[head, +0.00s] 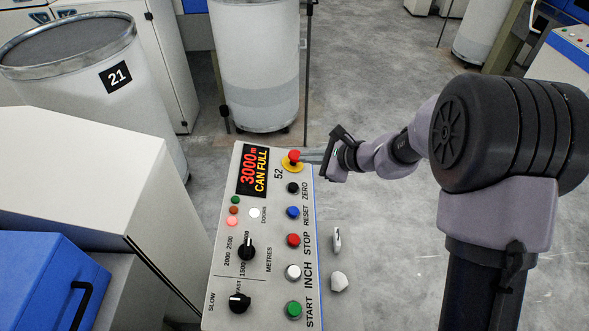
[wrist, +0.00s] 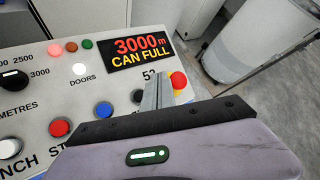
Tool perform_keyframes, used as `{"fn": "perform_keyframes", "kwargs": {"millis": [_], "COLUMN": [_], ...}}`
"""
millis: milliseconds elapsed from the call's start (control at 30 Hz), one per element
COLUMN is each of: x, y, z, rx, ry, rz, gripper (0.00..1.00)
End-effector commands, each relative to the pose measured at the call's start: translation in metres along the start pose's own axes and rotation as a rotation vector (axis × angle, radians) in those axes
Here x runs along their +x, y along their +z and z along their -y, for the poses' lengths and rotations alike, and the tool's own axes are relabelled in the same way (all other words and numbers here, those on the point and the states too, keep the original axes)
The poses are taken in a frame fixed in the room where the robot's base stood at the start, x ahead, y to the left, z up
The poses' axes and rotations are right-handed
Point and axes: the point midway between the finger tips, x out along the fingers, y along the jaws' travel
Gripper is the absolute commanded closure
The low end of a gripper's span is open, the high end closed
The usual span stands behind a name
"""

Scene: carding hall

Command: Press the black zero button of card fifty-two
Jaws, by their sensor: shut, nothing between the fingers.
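The control panel of card 52 (head: 262,205) shows in both views, its display (head: 254,171) reading 3000 m CAN FULL. The black button (head: 293,188) labelled ZERO is in the right-hand column, between the red mushroom button on a yellow ring (head: 294,158) and the blue RESET button (head: 293,212). My gripper (head: 312,157) is shut and empty by the panel's upper right edge, near the mushroom button. In the wrist view the black button (wrist: 138,96) shows just left of my fingertips (wrist: 160,92), and the mushroom button (wrist: 179,80) just right. I cannot tell the fingers' height above the panel.
Below RESET are the red STOP (head: 293,240), white INCH (head: 293,271) and green START (head: 293,308) buttons. Two black knobs (head: 246,249) are on the left. A can marked 21 (head: 90,80) and another white can (head: 255,65) stand behind.

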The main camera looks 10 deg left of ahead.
Motion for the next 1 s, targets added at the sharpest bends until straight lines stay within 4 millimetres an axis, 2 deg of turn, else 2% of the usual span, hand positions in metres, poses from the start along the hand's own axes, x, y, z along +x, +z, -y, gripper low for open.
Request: {"fn": "perform_keyframes", "kwargs": {"millis": [433,1000], "x": [0.006,0.059], "y": [-0.005,-0.044], "z": [-0.003,-0.042], "rx": [0.005,0.004], "ry": [-0.001,-0.001], "rz": [0.000,0.000], "gripper": [1.00,1.00]}}
